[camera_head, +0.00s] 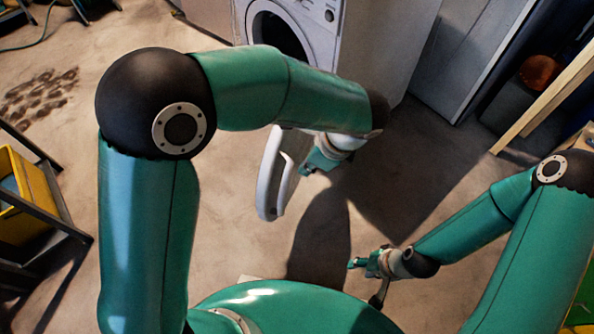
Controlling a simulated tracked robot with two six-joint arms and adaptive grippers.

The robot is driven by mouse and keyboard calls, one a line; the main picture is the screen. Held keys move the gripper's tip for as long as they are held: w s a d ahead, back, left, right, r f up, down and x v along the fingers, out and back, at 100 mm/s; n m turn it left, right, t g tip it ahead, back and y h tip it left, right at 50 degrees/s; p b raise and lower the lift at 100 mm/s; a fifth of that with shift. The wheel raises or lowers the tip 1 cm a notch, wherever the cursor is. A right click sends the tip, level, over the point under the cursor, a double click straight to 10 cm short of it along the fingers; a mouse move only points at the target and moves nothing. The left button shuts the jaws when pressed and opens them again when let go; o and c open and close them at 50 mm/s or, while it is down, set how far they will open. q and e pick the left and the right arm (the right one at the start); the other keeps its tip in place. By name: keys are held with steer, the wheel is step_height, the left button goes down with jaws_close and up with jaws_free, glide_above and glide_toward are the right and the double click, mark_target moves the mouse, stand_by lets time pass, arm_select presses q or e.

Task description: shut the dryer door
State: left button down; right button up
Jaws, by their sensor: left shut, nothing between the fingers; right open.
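The white dryer (328,40) stands at the top with its dark round opening (278,32) in view. Its white door (268,185) is swung wide open and sticks out toward me, seen nearly edge-on. My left arm crosses in front and hides the door's hinge side. My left gripper (309,168) is shut and empty, just right of the door; I cannot tell whether it touches it. My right gripper (358,264) is open and empty, low over the floor, well apart from the door.
A yellow bin (22,200) in a dark rack stands at the left edge. A grey cabinet (470,55) stands right of the dryer, with a wooden board (545,100) beside it. Dark stains (40,97) mark the floor at left. The floor between is clear.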

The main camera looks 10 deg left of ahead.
arm_select(q)
steer(key=b, duration=0.2)
glide_toward(283, 185)
steer(key=f, duration=0.4)
steer(key=shift+w+a+f, duration=0.1)
steer(key=shift+a+f, duration=0.15)
steer(key=shift+a, duration=0.05)
steer(key=a, duration=0.3)
steer(key=shift+w+a+b, duration=0.1)
steer(key=shift+w+b, duration=0.2)
steer(key=shift+b, duration=0.1)
steer(key=shift+w+a, duration=0.1)
steer(key=shift+a, duration=0.35)
